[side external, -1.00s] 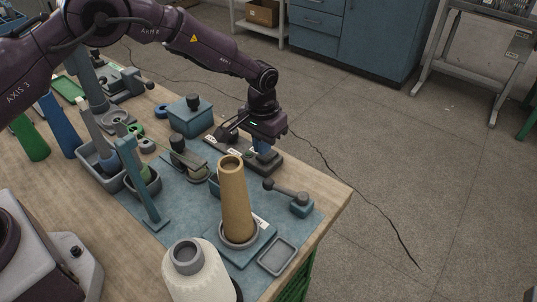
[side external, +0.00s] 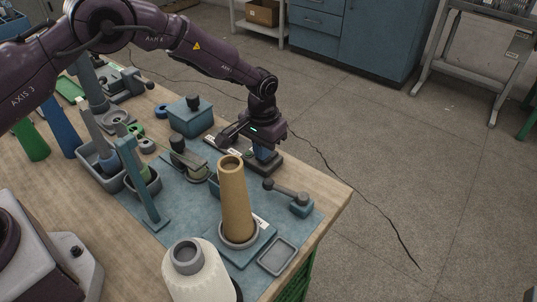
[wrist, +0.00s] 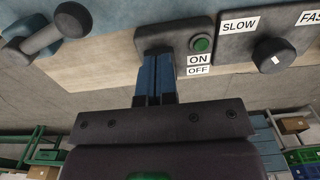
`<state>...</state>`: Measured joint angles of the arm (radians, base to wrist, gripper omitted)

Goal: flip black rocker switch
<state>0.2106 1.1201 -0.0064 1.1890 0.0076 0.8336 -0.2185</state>
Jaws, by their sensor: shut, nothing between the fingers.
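The dark switch box (side external: 272,165) stands on the blue mat near the far edge of the bench. In the wrist view its housing (wrist: 150,38) shows a round green part (wrist: 201,44) and ON and OFF labels. The black rocker switch cannot be made out; my fingers cover the part of the box beside the labels. My gripper (side external: 263,157) is shut and empty, pointing down at the box. In the wrist view its blue fingertips (wrist: 157,58) are together over the housing. Whether they touch it cannot be told.
A SLOW/FAST knob box (wrist: 270,48) sits right beside the switch box in the wrist view. A lever with a round knob (side external: 288,193) is close by. A tall tan cone (side external: 233,195) stands nearer the camera. The bench edge is close beyond.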

